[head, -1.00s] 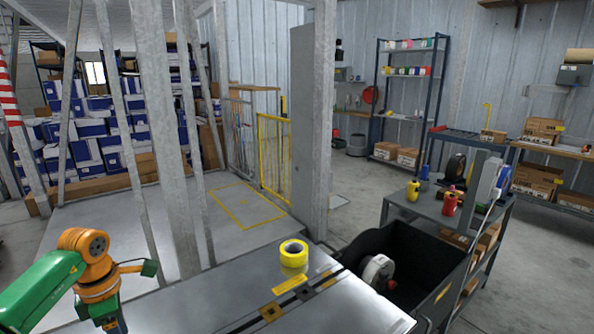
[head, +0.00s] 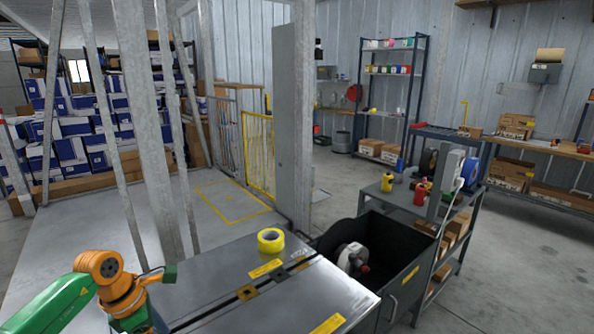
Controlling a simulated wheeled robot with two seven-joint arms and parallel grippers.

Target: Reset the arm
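My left arm (head: 98,275), green with orange joints, comes in at the lower left of the head view, beside the near end of the metal bench. A thin bracket with a dark green block sticks out to the right from its wrist. The arm's lower end is cut off by the bottom edge, so no fingertips of the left gripper show. My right arm and gripper are not in view.
A yellow tape roll (head: 271,240) lies on the metal bench (head: 225,265). A black bin (head: 385,250) holding a white reel stands to its right. Beyond is a grey cart (head: 410,200) with bottles. Metal posts stand behind the bench; open floor lies at right.

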